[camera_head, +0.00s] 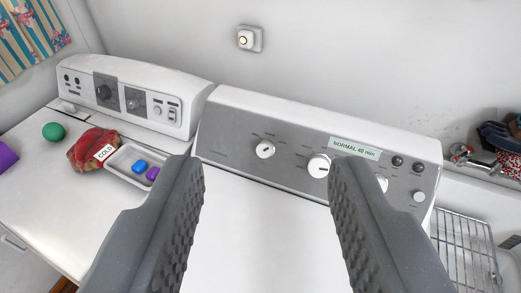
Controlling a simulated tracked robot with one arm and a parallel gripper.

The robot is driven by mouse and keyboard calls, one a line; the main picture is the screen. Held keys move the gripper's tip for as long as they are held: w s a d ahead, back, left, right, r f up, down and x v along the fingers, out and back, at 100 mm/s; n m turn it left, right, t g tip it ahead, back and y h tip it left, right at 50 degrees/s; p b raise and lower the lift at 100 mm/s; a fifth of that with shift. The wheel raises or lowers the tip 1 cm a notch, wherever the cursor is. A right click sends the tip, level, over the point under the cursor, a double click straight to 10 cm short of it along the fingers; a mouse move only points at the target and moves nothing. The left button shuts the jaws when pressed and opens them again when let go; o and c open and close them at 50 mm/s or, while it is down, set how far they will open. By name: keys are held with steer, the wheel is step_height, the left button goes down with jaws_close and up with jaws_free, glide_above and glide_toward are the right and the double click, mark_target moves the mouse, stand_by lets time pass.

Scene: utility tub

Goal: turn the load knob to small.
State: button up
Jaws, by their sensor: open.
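A grey control panel (222,137) on the white machine ahead carries three white round knobs: a left knob (265,149), a larger middle knob (319,166) and a right knob (382,183). My right finger partly covers the right knob. The small print around them is too small to read, so I cannot tell which is the load knob. A green label above the middle knob reads "NORMAL 40 min" (354,148). My gripper (268,168) is open and empty, its fingers spread before the panel. The left knob shows in the gap between them, and the middle knob is near the right fingertip.
A wire rack (463,245) is at right.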

steer(key=shift+o, duration=1.2)
steer(key=shift+w+f, duration=0.1)
steer(key=m+g+h+b, duration=0.3)
steer(key=m+h+b, duration=0.2)
steer(key=m+h, duration=0.1)
glide_above(262, 152)
steer(key=s+a, duration=0.6)
steer(key=s, duration=0.6)
step_height(262, 152, down, 33)
steer(key=x, duration=0.3)
steer(key=b+x, duration=0.1)
steer(key=x, duration=0.5)
steer(key=shift+w+d+f, duration=0.15)
steer(key=shift+w+f, duration=0.05)
steer(key=shift+f, duration=0.25)
steer(key=shift+b+x, duration=0.35)
steer(key=shift+x, duration=0.45)
steer(key=shift+w+d+f, duration=0.1)
steer(key=shift+w, duration=0.05)
steer(key=shift+w+d+f, duration=0.25)
steer(key=shift+w, duration=0.15)
steer(key=shift+w+d, duration=0.2)
steer(key=shift+w, duration=0.15)
